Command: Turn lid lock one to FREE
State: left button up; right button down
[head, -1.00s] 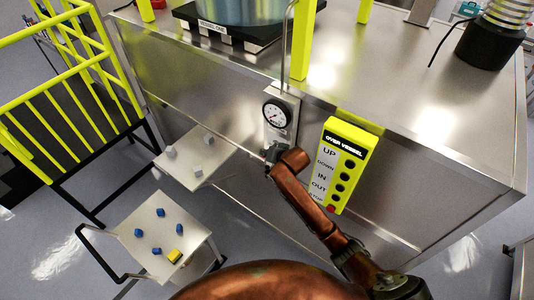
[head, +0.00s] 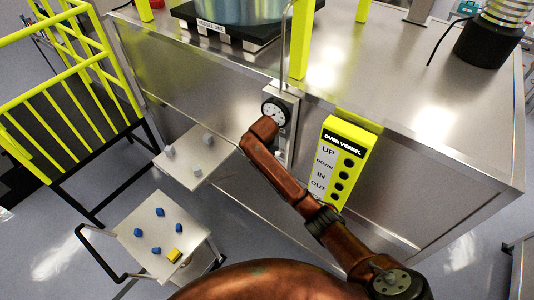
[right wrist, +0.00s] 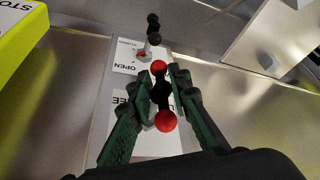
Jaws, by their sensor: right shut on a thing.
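In the right wrist view a black handle (right wrist: 161,94) with a red ball on each end stands in front of a white label plate (right wrist: 160,142). The letters "EE" show beside it, the rest of that word being covered. My right gripper (right wrist: 160,80) has its green fingers shut on the handle, one on each side, with the balls sticking out above and below. In the head view my right arm hides this gripper and the handle, below the gauge (head: 275,112) on the vessel's front panel. My left gripper is in neither view.
A second black lever (right wrist: 153,38) stands by the "OPEN" label. The yellow control box (head: 344,160) is to the right of my arm. A shelf with grey blocks (head: 200,165) and a cart with blue and yellow blocks (head: 160,222) stand left. A yellow railing (head: 70,85) is farther left.

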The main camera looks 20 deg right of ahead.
jog(key=shift+w+r, duration=0.15)
jog(key=shift+r, duration=0.15)
jog(key=c, duration=2.1)
grip_release()
jog(key=shift+o, duration=0.4)
jog(key=shift+f, duration=0.2)
jog(key=v, duration=0.7)
jog(key=shift+r, duration=0.25)
jog(key=shift+a, duration=0.15)
